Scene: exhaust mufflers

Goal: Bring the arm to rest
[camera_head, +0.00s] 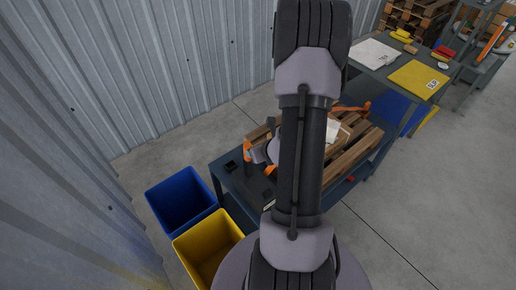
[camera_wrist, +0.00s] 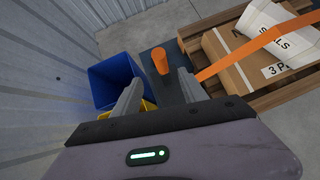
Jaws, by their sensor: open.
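My gripper (camera_wrist: 159,78) is open in the wrist view, with its two grey fingers apart and nothing seen between them. It hangs above the dark work table (camera_wrist: 172,92). An orange cylinder (camera_wrist: 160,61) stands on the table beyond the fingertips, apart from them. In the head view my arm stretches up through the middle of the picture and hides much of the table. A grey part of my wrist shows left of the arm, over the table, but the fingers are not clear there.
A wooden pallet (camera_head: 358,150) with a cardboard box (camera_wrist: 240,52) and an orange strap (camera_wrist: 255,44) lies on the table. A blue bin (camera_head: 181,200) and a yellow bin (camera_head: 207,248) stand at its left end, near the corrugated wall (camera_head: 150,60). Floor at right is clear.

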